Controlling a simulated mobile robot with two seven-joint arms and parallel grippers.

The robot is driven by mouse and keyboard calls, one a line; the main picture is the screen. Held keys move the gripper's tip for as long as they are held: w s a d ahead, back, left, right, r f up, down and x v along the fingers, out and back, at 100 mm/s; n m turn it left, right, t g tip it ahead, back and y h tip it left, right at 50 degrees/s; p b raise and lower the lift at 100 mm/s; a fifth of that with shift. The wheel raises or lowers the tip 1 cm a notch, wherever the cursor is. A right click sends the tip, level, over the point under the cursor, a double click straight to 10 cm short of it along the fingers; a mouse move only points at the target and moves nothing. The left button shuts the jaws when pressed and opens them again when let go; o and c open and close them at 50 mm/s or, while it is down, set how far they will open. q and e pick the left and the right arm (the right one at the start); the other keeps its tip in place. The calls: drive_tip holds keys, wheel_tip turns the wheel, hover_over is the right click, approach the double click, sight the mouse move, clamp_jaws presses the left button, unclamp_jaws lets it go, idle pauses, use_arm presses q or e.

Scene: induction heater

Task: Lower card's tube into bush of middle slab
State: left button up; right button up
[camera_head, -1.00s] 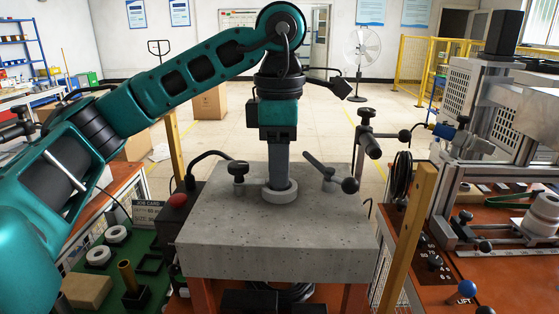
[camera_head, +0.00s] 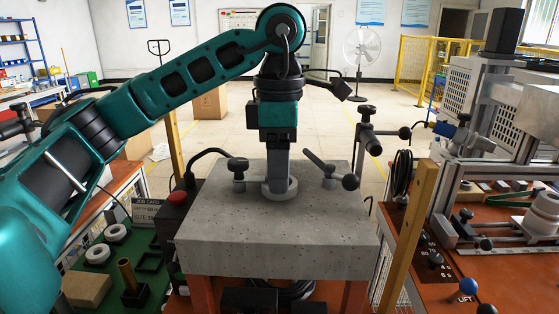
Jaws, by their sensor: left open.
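The middle slab (camera_head: 320,225) is a grey, speckled block in the centre. A round grey bush (camera_head: 293,187) stands on its top. My left gripper (camera_head: 280,188) points straight down at the bush, its grey fingers low in front of or within the ring; I cannot tell which. It is open. No tube shows at the fingers; the inside of the bush is hidden by them. A job card (camera_head: 148,208) stands at the left; its small text is unreadable. A brass tube (camera_head: 126,272) stands upright in a dark holder at the left. My right gripper is out of view.
Black knobbed clamps stand on the slab left (camera_head: 238,173) and right (camera_head: 327,172) of the bush. White rings (camera_head: 97,254) lie on the green mat (camera_head: 75,262). A metal machine (camera_head: 480,140) stands right.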

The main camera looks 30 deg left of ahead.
use_arm(q)
wheel_tip(320, 180, up, 13)
drive_tip(key=p, duration=0.3)
drive_tip(key=shift+p, duration=0.4)
idle(0.5)
